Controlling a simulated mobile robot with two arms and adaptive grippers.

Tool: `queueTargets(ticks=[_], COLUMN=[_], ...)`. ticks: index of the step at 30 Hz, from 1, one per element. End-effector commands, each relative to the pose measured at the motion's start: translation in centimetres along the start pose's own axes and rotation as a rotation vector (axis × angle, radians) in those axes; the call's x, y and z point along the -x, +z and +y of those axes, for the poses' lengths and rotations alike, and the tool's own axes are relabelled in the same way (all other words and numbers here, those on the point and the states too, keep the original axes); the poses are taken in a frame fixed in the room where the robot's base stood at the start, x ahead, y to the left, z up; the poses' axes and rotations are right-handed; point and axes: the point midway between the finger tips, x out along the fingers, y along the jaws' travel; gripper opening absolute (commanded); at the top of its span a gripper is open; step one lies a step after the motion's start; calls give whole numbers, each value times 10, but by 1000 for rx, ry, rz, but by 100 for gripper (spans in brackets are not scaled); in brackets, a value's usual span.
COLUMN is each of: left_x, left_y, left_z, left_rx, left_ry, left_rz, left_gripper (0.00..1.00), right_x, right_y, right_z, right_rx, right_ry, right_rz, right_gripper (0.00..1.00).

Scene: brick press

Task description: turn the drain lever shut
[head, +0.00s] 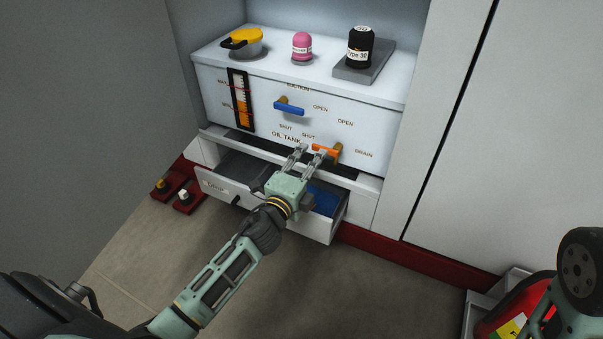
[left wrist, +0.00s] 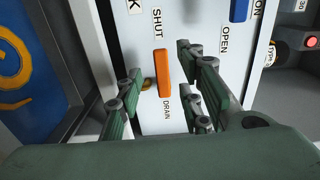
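The orange drain lever (head: 326,151) is on the front of the white oil tank (head: 375,128), with a brass hub (head: 338,147) behind it. It lies roughly level, below a SHUT label. In the left wrist view the lever (left wrist: 163,73) shows between my spread fingers, with the SHUT label (left wrist: 157,23) near one end and the DRAIN label (left wrist: 167,107) near the other. My left gripper (head: 311,150) is open at the lever; the fingers hide part of the tank front. I see no clear contact. My right gripper is not in view.
A blue lever (head: 290,108) sits above on the tank front. An open drawer (head: 215,186) juts out below, under my left gripper. A yellow-lidded pot (head: 243,45), a pink container (head: 302,45) and a black container (head: 360,50) stand on top. Two red pedals (head: 187,203) lie on the floor.

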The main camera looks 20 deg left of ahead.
Motion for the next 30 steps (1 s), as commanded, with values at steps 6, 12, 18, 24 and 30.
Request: queueTargets(ticks=[6,12,18,24,30], left_x=[41,57,59,58,60], left_y=[0,0,0,0,-7], left_z=[1,0,0,0,-9], left_rx=[2,1,1,1,25], left_ry=[2,0,0,0,-12], left_rz=[0,-1,-1,-1,20], left_gripper=[34,34,34,34,34], right_x=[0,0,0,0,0], right_y=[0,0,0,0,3], right_z=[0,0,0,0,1], right_rx=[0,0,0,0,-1], right_ry=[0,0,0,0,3], right_rz=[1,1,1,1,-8], right_gripper=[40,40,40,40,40])
